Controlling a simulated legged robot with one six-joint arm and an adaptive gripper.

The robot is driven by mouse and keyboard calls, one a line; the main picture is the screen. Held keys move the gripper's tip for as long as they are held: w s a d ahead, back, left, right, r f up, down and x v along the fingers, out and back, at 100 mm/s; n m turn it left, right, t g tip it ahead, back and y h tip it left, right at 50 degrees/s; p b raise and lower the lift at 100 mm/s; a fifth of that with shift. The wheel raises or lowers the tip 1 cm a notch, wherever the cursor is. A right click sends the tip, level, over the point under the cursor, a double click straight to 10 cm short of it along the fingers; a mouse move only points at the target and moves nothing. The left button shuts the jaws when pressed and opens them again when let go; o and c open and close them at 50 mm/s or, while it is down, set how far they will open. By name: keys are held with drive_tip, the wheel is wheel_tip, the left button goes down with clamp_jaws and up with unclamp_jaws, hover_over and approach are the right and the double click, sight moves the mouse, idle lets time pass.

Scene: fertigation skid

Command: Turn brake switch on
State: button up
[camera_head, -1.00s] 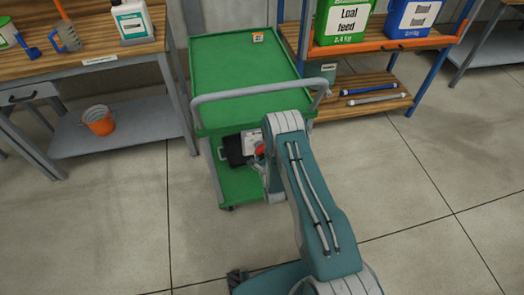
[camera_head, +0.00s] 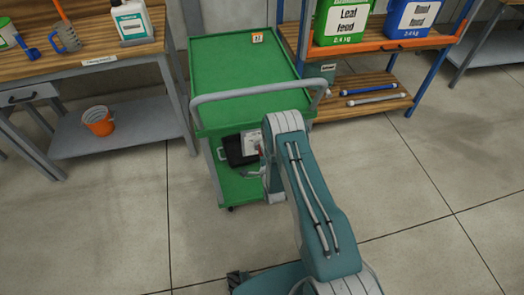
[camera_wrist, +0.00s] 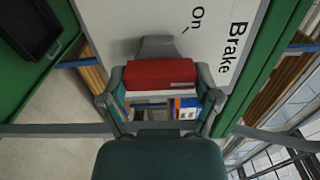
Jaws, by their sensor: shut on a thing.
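The brake switch has a red handle (camera_wrist: 160,73) and a grey base (camera_wrist: 157,46). It sits on a white panel (camera_wrist: 120,28) printed "Brake" and "On", with a short tick mark beside "On". In the wrist view my gripper (camera_wrist: 160,88) is shut on the red handle, one finger on each side of it. The "On" mark lies above and to the right of the handle. In the head view the panel (camera_head: 252,140) is on the lower front of the green cart (camera_head: 240,75), and my arm hides most of the switch.
A black tray (camera_wrist: 28,30) lies beside the panel on the cart's green lower shelf. A workbench (camera_head: 90,70) stands left with an orange bucket (camera_head: 99,121) beneath. A shelf rack (camera_head: 375,95) stands right of the cart. The floor in front is clear.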

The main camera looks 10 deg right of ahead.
drive_tip(key=n, duration=0.4)
drive_tip(key=shift+s+a+f+n, duration=0.1)
drive_tip(key=shift+s+f+n, duration=0.1)
drive_tip(key=shift+n, duration=2.5)
drive_tip(key=o, duration=0.9)
drive_tip(key=shift+f, duration=0.1)
drive_tip(key=shift+o, duration=0.2)
drive_tip(key=shift+w, duration=0.1)
drive_tip(key=shift+r, duration=0.2)
